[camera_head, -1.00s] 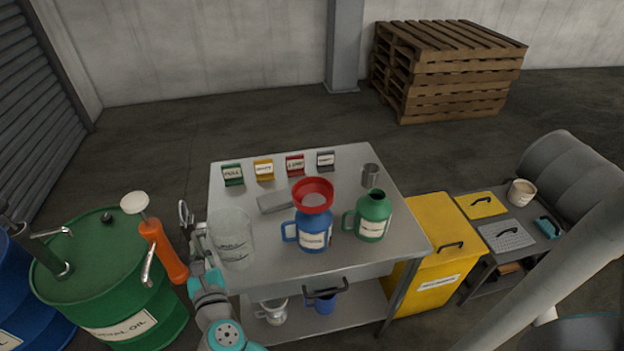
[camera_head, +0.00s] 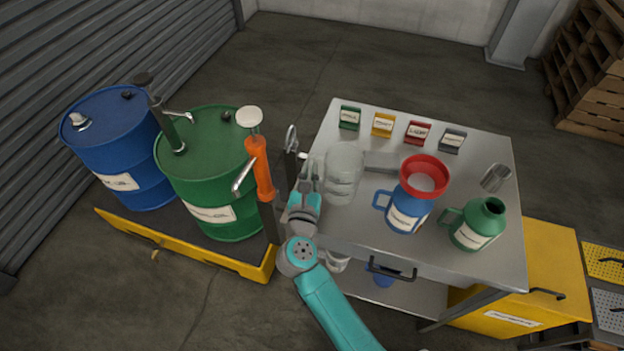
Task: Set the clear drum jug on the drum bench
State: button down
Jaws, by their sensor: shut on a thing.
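The clear drum jug (camera_head: 343,178) is see-through with faint markings. It appears over the left part of the grey metal drum bench (camera_head: 355,238). My gripper (camera_head: 314,182) comes in from the left front and is shut on the left side of the jug, where its handle would be. The handle and the fingertips are hard to make out. I cannot tell whether the jug's base touches the bench top or hangs just above it.
A blue jug (camera_head: 408,216) with a red funnel (camera_head: 424,176), a green jug (camera_head: 477,226) and a steel cup (camera_head: 496,177) stand to the right. Several small labelled boxes line the back. Left are an orange pump (camera_head: 259,168), a green drum (camera_head: 205,165) and a blue drum (camera_head: 118,140).

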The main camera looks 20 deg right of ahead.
jog(key=shift+f, duration=2)
jog(key=shift+f, duration=0.15)
jog(key=c, duration=1.2)
grip_release()
jog(key=shift+c, duration=0.2)
jog(key=shift+s+a+r, duration=0.1)
jog(key=shift+r, duration=0.1)
jog(key=v, duration=1.2)
